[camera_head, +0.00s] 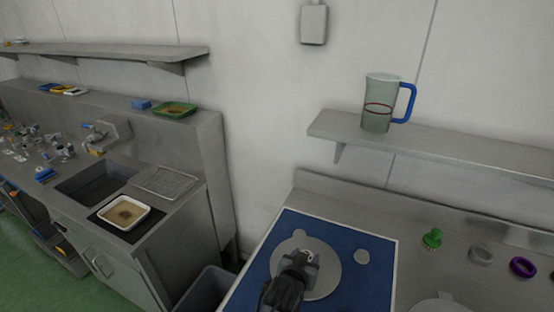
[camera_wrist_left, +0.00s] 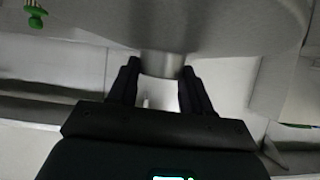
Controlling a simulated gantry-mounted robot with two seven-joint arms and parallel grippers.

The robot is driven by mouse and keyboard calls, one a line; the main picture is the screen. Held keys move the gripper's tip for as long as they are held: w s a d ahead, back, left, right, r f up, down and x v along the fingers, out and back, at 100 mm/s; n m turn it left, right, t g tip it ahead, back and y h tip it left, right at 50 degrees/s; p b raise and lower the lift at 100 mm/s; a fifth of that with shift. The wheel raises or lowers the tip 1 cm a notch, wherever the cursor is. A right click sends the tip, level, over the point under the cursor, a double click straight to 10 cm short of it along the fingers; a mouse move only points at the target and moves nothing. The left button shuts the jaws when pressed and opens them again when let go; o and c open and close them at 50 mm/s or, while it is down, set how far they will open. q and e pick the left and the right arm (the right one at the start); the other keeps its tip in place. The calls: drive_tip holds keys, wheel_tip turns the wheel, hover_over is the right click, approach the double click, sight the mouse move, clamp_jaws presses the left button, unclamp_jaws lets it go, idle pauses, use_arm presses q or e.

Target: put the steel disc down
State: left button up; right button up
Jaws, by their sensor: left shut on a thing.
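The steel disc (camera_head: 327,268) is a round, flat grey plate seen over the blue mat (camera_head: 373,288) in the head view. My left gripper (camera_head: 300,258) is at its middle and hides part of it. In the left wrist view the disc (camera_wrist_left: 220,25) fills the top, and my left gripper (camera_wrist_left: 160,85) is shut on its short round hub (camera_wrist_left: 163,64). I cannot tell whether the disc touches the mat. My right gripper is not in view.
A shelf above holds a jug (camera_head: 381,104). A grey bin (camera_head: 205,290) stands left of the mat.

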use_arm(q)
drive_tip(key=s+a+f+n+y, duration=0.2)
drive_tip(key=s+a, duration=0.1)
drive_tip(key=a, duration=0.7)
drive_tip(key=s+a+f+n+t+y, duration=0.1)
drive_tip(key=s+a, duration=0.2)
drive_tip(key=a, duration=0.7)
drive_tip(key=s+a+f+n+y, duration=0.2)
drive_tip(key=s+a, duration=0.2)
drive_tip(key=a, duration=0.6)
drive_tip(key=s+r+p, duration=0.4)
drive_tip(key=r+p, duration=0.9)
drive_tip(key=p, duration=0.1)
drive_tip(key=s+r+p, duration=0.4)
drive_tip(key=r+p, duration=0.8)
drive_tip(key=p, duration=0.3)
drive_tip(key=shift+s+r, duration=0.3)
drive_tip(key=shift+r, duration=0.1)
